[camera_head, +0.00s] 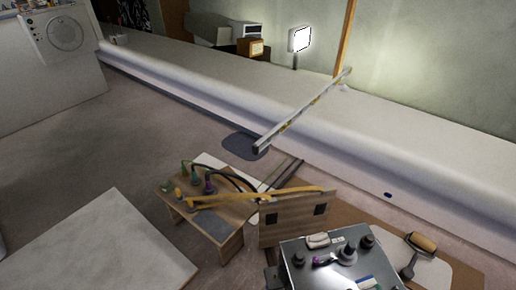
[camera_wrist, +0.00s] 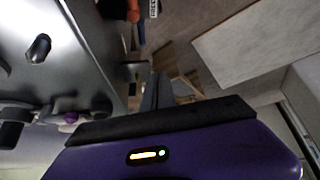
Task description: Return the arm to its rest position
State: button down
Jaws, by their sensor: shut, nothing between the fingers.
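My gripper (camera_wrist: 158,92) shows only in the wrist view, past the purple wrist housing (camera_wrist: 215,150) and its dark bar. Its grey fingers are together, with nothing held between them. They point toward the floor and some wooden pieces (camera_wrist: 184,84) beyond. A grey metal surface with dark knobs (camera_wrist: 85,55) fills the left of this view, beside the gripper; I cannot tell the gap. I cannot make out my arm in the head view.
In the head view a grey tray-like top with knobs (camera_head: 298,262) is at the bottom. A wooden stand with cables (camera_head: 228,218) is left of it. A roller (camera_head: 420,243) lies at right. Open floor (camera_head: 100,150) is at left.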

jog(key=s+d+r+m+t, duration=0.2)
jog(key=s+d+r+t, duration=0.15)
jog(key=r, duration=0.55)
jog(key=s+d+r+m+t, duration=0.1)
jog(key=s+d+r+t, duration=0.3)
jog(key=r, duration=0.6)
jog(key=s+d+r+m+h, duration=0.1)
jog(key=s+d+r, duration=0.3)
jog(key=s+r, duration=0.2)
jog(key=s+d+r+m+t+h, duration=0.1)
jog(key=s+d+r, duration=0.3)
jog(key=s+r, duration=0.3)
jog(key=shift+s+h, duration=0.3)
jog(key=shift+s, duration=1.85)
jog(key=shift+t, duration=0.25)
